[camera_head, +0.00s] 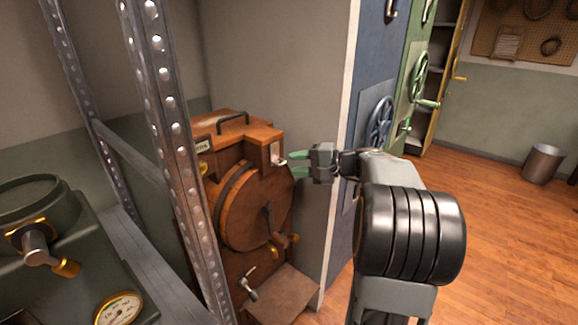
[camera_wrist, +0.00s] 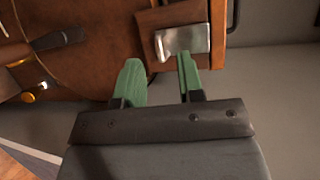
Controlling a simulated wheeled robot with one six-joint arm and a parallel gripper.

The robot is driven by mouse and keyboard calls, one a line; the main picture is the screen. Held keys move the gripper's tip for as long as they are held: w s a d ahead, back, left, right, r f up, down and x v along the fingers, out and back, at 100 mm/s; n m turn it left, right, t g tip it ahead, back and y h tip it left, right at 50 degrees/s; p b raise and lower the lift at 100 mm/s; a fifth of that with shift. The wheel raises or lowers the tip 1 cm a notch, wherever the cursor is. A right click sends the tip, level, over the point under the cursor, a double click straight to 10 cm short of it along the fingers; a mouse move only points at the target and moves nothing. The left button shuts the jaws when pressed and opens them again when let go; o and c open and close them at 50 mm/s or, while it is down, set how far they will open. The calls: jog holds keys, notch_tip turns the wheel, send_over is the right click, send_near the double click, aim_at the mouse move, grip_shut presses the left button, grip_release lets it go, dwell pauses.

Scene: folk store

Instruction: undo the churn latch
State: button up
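The churn (camera_head: 252,195) is a brown wooden barrel-like machine against the grey wall, with a round front and a crank. Its latch (camera_head: 275,153) is a small pale metal plate on the upper right of the body. In the wrist view the latch (camera_wrist: 183,41) has a bent tab on a wooden block. My gripper (camera_head: 297,164) has green fingers pointing at the latch from the right. In the wrist view my gripper (camera_wrist: 160,70) is open, with a gap between the fingers. The right fingertip is close under the latch plate; I cannot tell whether it touches.
A perforated metal post (camera_head: 170,130) stands left of the churn. A dark green machine with a gauge (camera_head: 118,308) is at the lower left. Blue and green panels with handwheels (camera_head: 380,122) stand right of the churn. Wooden floor (camera_head: 500,210) is open at the right, with a metal bin (camera_head: 543,164).

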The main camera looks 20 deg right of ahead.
aim_at(279, 155)
jog(key=shift+x, duration=1.45)
grip_shut()
